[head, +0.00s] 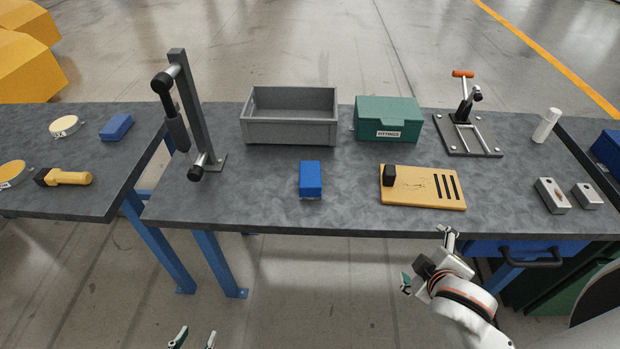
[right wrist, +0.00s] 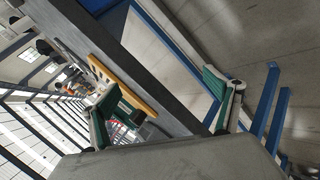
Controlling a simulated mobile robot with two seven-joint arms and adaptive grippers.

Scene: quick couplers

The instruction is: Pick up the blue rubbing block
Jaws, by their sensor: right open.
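A blue block (head: 311,178) with a pale underside edge lies on the middle table, in front of the grey bin. A second blue block (head: 116,127) lies on the left table; I cannot tell for sure which is the rubbing block. My right gripper (head: 428,261) is open and empty, in front of the table's front edge, right of and nearer than the middle block. Its spread fingers also show in the right wrist view (right wrist: 165,92), where neither block can be made out. My left gripper (head: 194,338) shows only its fingertips at the bottom edge, apart and empty.
The grey bin (head: 290,133), green fittings box (head: 387,121) and black upright post fixture (head: 190,115) stand around the middle block. A slotted wooden board (head: 422,187) lies to its right. A toggle clamp (head: 465,118) stands further right. The tabletop (head: 255,195) beside the block is clear.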

